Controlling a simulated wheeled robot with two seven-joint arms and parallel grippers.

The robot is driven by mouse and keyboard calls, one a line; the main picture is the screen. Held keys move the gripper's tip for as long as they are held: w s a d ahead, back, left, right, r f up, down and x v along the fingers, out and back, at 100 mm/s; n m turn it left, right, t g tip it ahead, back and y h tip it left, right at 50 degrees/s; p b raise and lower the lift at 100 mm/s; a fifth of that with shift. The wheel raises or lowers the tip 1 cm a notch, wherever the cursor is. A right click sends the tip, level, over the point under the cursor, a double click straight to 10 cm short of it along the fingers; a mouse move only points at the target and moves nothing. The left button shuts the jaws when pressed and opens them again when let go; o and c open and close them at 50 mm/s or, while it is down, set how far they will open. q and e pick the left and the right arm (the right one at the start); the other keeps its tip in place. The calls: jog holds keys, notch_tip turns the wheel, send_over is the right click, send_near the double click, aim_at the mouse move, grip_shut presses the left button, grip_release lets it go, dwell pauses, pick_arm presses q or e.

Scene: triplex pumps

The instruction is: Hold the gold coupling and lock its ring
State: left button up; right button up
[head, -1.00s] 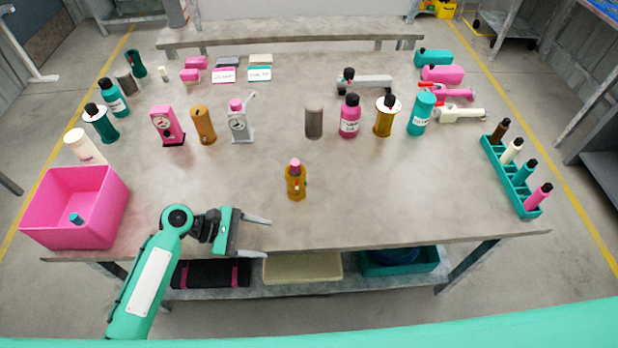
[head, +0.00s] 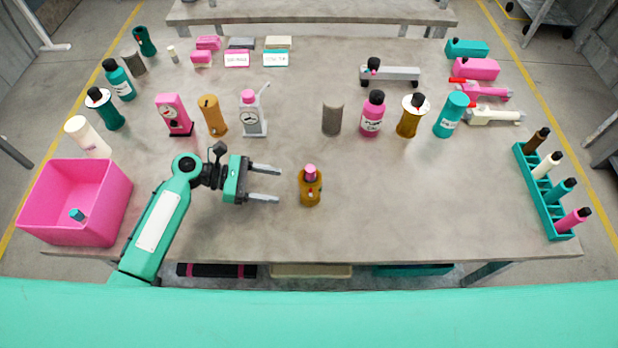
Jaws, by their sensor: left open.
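The gold coupling (head: 311,190) stands upright by itself near the front middle of the table in the head view. Its top is pink, and a small red-and-white mark shows on its front side. My left gripper (head: 279,185) is to the left of it, with its two fingers spread and pointing right toward it. The fingertips are a short gap away from the coupling, and nothing is between them. My right gripper is not in the view.
A pink bin (head: 72,232) with a small teal item in it stands at the left front. A teal rack (head: 545,207) of several bottles is at the right edge. Several bottles and gauges stand in a row behind the coupling. The table (head: 420,205) right of the coupling is clear.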

aim_at(300, 192)
pick_arm(q)
jog(key=b+x, duration=0.1)
jog(key=x, duration=0.1)
jog(key=b+x, duration=0.1)
jog(key=shift+s+d+f+b, duration=0.2)
jog(key=shift+s+d+b, duration=0.05)
jog(key=shift+d+b, duration=0.1)
jog(key=shift+w+d+f+b, duration=0.1)
jog(key=shift+d+f+b, duration=0.2)
jog(key=shift+d, duration=0.2)
jog(key=d+p, duration=0.1)
jog(key=d, duration=0.2)
jog(key=shift+x, duration=0.8)
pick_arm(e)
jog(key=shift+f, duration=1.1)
pick_arm(q)
jog(key=shift+f, duration=0.15)
jog(key=c, duration=0.6)
jog(key=shift+a, duration=0.1)
jog(key=shift+c, duration=0.2)
